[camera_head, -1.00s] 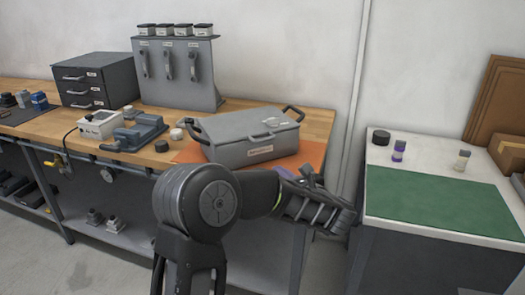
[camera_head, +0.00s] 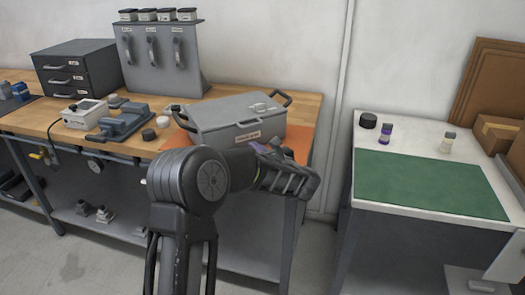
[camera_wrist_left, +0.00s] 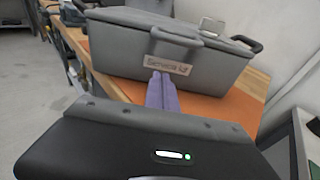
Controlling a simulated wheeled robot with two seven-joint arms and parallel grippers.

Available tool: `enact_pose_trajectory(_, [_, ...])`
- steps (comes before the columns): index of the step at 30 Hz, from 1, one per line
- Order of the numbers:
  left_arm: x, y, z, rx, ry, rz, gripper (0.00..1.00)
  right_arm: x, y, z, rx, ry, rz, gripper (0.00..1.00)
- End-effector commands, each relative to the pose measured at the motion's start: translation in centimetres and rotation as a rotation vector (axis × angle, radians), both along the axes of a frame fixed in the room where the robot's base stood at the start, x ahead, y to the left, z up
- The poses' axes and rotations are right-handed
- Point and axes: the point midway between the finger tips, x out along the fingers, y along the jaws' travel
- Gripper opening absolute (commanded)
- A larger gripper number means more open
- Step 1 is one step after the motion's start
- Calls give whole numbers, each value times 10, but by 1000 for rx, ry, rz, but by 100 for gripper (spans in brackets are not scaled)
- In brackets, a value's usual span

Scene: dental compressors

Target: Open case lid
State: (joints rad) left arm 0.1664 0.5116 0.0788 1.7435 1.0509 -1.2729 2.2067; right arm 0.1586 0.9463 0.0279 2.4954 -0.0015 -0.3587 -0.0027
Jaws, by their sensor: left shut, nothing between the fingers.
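The grey case (camera_head: 238,122) sits on an orange mat (camera_head: 300,143) on the wooden bench, with its lid closed. It has dark handles at both ends and a label on its front. In the left wrist view the case (camera_wrist_left: 130,50) shows its front latch (camera_wrist_left: 177,38) above the label. My left gripper (camera_head: 270,148) is in front of the case's right part. In the left wrist view its purple fingers (camera_wrist_left: 161,92) are together and empty, pointing at the case front just below the label. Whether they touch the case I cannot tell. My right gripper is out of view.
A side table with a green mat (camera_head: 430,183) stands to the right, holding small bottles. Left of the case are a blue-grey device (camera_head: 125,124), a dark drawer unit (camera_head: 78,70) and a grey rack (camera_head: 160,60). A bench gap lies between the tables.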

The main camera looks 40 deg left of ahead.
Motion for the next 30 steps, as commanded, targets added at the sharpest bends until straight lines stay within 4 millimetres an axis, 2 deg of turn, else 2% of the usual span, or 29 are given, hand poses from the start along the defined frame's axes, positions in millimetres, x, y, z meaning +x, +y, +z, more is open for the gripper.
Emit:
enact_pose_trajectory(4, [13, 28, -3, 0, 1, 4, 0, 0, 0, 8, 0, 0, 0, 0])
enact_pose_trajectory(6, [13, 24, 13, 1, -3, -2, 0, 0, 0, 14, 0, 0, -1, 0])
enact_pose_trajectory(12, [10, 20, 32, 1, 0, 0, 0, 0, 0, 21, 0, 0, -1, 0])
enact_pose_trajectory(30, [10, 19, 40, -10, 4, -1, 0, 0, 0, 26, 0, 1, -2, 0])
